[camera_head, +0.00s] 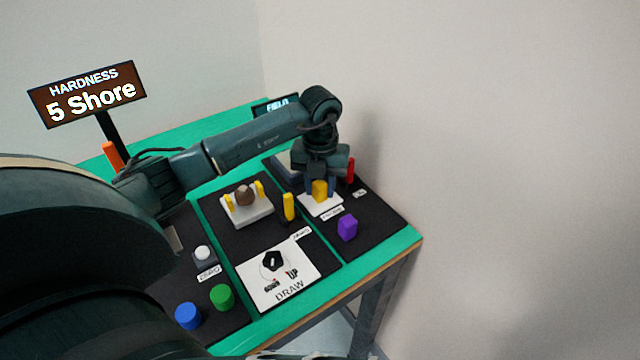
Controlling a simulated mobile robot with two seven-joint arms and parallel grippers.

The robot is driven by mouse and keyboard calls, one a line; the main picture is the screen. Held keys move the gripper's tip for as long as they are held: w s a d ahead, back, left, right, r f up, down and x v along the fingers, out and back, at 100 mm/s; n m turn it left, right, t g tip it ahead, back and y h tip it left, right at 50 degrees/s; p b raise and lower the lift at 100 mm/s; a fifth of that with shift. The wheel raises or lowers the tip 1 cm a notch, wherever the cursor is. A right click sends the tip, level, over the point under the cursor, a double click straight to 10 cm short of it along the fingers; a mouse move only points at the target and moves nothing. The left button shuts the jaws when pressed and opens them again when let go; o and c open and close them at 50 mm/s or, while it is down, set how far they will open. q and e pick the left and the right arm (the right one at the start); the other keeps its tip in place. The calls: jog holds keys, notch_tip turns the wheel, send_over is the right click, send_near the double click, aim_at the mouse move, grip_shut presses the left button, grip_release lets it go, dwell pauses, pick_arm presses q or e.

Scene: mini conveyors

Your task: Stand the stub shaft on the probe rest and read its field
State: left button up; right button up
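My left gripper (320,184) points down over a white pad (322,207) on the right dark mat. Its fingers are on both sides of a short yellow piece (320,190), seemingly against it. This piece may be the stub shaft; the frame does not name it. It is upright at the pad, but whether its base touches is too small to tell. The field display (277,105) stands behind, partly hidden by my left arm; only the word FIELD shows. My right gripper is not in view.
A purple block (347,228) and a red post (351,170) flank the pad. The middle mat holds a white fixture (246,213) with a brown piece, a yellow post (288,206) and a DRAW card (300,283). Blue (187,316) and green (222,297) pieces stand front left. A hardness sign (88,94) reads 5 Shore.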

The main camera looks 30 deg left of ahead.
aim_at(320, 183)
pick_arm(q)
jog(key=o, duration=0.3)
jog(key=shift+o, duration=0.2)
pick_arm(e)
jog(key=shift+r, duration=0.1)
pick_arm(q)
jog(key=shift+r, duration=0.3)
notch_tip(320, 183, up, 12)
jog(key=shift+b, duration=0.35)
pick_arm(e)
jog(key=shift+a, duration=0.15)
pick_arm(q)
jog(key=shift+f, duration=0.15)
